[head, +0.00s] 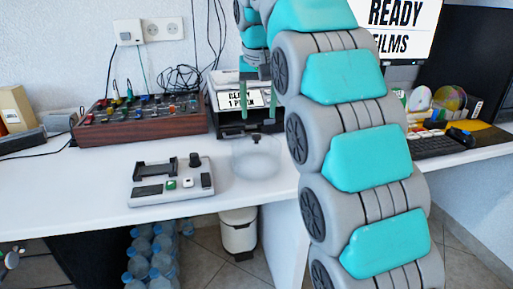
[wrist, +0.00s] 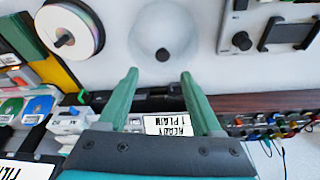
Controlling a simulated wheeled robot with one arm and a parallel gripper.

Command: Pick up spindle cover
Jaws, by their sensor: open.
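The spindle cover (head: 257,162) is a clear, round dome with a dark knob on top. It stands upright on the white desk in the head view, in front of the black printer. In the wrist view the cover (wrist: 163,30) shows at top centre, its knob near its lower edge. My gripper (head: 257,98) is above and behind the cover in the head view. Its green fingers (wrist: 159,74) are spread in the wrist view, with nothing between them. The fingertips are apart from the knob.
A control box (head: 172,181) with a knob and buttons lies left of the cover. A wooden-sided mixer (head: 142,120) is behind it. The black printer (head: 238,112) stands behind the cover. A spindle of discs (wrist: 75,28) is beside the cover in the wrist view.

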